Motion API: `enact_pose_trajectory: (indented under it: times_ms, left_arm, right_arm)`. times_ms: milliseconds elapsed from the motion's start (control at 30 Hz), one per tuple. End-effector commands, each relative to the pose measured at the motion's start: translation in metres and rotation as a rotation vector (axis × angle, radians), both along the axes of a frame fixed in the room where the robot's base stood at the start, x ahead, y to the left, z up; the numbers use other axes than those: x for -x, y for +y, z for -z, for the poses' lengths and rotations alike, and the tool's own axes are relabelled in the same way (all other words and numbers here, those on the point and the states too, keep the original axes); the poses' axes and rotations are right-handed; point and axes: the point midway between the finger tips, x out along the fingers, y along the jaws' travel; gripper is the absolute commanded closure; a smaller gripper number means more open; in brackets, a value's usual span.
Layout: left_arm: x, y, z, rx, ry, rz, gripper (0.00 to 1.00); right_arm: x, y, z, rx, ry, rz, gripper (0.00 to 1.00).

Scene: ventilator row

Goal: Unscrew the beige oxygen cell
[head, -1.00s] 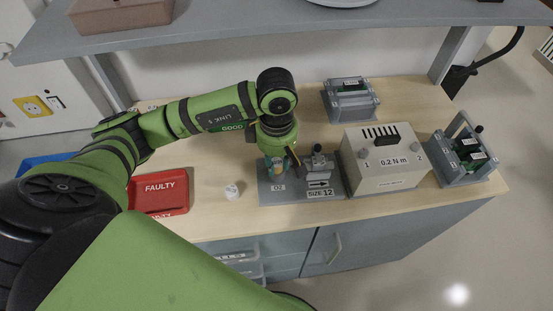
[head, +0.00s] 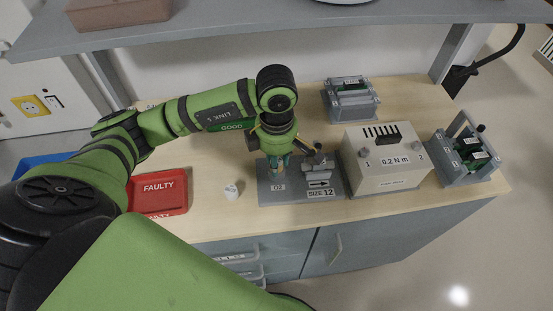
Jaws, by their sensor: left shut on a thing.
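My left gripper (head: 278,164) points down over the grey plate marked O2 (head: 277,196). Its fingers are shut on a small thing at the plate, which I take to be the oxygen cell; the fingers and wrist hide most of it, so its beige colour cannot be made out. A grey clamp-like fixture (head: 317,164) stands on the same plate, right beside the gripper, above a label SIZE 12 and an arrow. My right gripper is not in view.
A red FAULTY tray (head: 160,208) lies at the left, with a small white cylinder (head: 231,191) between it and the plate. A box marked 0.2 N m (head: 385,173) stands to the right. Grey racks with green boards stand at the back (head: 350,104) and far right (head: 465,160). A shelf (head: 230,33) hangs above.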

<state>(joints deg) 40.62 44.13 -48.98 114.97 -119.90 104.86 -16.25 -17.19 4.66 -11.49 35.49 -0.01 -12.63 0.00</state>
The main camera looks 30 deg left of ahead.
Motion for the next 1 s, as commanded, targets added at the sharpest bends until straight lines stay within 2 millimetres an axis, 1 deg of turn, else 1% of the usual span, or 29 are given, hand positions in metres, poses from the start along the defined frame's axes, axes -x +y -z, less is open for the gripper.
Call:
enact_pose_trajectory:
  times_ms: [167, 267, 400, 533, 633, 1000]
  left_arm:
    - [0.0003, 0.0001, 0.0003, -0.001, 0.001, -0.034, 1.0]
    - [0.0003, 0.0, 0.0003, -0.001, 0.001, -0.158, 1.0]
    - [0.0002, -0.0001, 0.0, -0.001, 0.001, -0.372, 1.0]
    - [0.0002, -0.0002, -0.0001, -0.001, 0.001, -0.497, 1.0]
    - [0.0001, -0.0001, -0.0001, -0.001, 0.001, -0.526, 1.0]
    - [0.0001, -0.0001, 0.0004, -0.001, 0.001, -0.524, 1.0]
  right_arm:
    - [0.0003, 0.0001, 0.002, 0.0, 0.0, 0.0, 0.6]
    - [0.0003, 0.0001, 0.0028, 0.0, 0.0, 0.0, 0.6]
    - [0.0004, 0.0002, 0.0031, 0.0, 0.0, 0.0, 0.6]
    - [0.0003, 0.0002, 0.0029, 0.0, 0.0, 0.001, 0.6]
    - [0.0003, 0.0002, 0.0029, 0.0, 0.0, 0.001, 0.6]
    - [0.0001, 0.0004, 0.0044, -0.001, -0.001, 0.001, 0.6]
